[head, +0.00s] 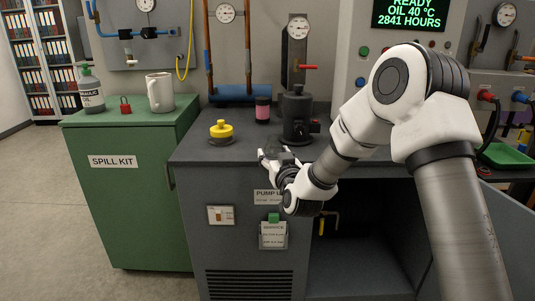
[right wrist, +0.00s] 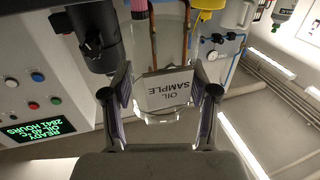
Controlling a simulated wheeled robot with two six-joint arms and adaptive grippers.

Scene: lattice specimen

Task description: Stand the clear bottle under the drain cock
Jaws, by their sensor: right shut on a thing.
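The clear bottle (right wrist: 162,118) with a white OIL SAMPLE label sits between the fingers of my right gripper (right wrist: 163,75) in the right wrist view, which is upside down. In the head view my right gripper (head: 272,156) is at the front edge of the dark pump bench, in front of the black pump; the bottle can hardly be made out there. A yellow handle (head: 321,227) on a small pipe, perhaps the drain cock, hangs inside the open cabinet below the bench, lower right of the gripper. My left gripper is not in view.
The open cabinet's floor looks clear.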

